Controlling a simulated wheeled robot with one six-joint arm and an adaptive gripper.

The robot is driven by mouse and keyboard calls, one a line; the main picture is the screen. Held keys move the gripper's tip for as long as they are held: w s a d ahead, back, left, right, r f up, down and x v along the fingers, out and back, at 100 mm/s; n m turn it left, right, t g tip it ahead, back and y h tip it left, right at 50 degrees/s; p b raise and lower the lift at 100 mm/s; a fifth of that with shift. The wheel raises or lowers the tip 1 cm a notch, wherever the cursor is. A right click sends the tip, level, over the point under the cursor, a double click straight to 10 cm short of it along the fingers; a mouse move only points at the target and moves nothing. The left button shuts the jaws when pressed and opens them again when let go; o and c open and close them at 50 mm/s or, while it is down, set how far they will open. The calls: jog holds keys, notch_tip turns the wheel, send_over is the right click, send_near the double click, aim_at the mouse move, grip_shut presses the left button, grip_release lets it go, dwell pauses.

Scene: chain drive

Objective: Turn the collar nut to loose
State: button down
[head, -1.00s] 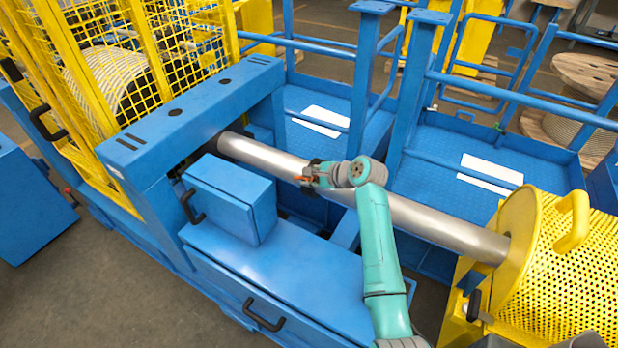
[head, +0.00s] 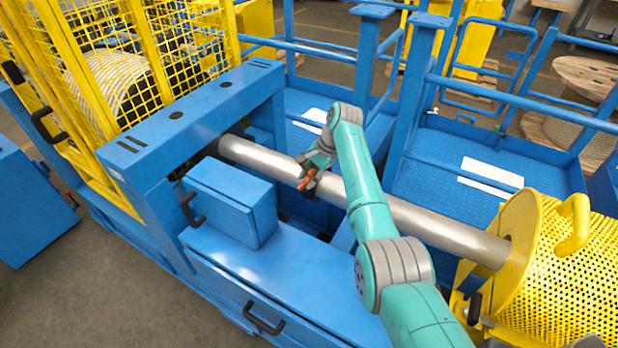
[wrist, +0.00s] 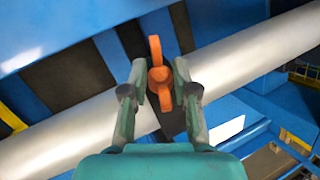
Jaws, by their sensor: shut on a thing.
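The collar nut is a small orange winged piece (wrist: 158,76) in the middle of the wrist view. It sits over a dark band (wrist: 172,122) that crosses the silver shaft. In the head view it is a small orange spot (head: 307,182) at the middle of the shaft (head: 265,163). My gripper (wrist: 160,80) has one finger on each side of the orange nut and is shut on it. In the head view my gripper (head: 311,172) is over the shaft and partly hides the nut and collar.
A blue box (head: 230,202) with a black handle stands in front of the shaft on the left. A yellow perforated guard (head: 570,270) covers the shaft's right end. Blue posts and rails (head: 415,90) stand behind. A blue beam (head: 200,105) crosses the left end.

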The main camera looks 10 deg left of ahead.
jog(key=shift+n+g+h, duration=0.3)
jog(key=shift+h, duration=0.1)
dwell(0.4)
jog(key=c, duration=1.1)
grip_release()
jog(key=shift+f, duration=0.1)
jog(key=shift+c, duration=0.2)
jog(key=v, duration=1.2)
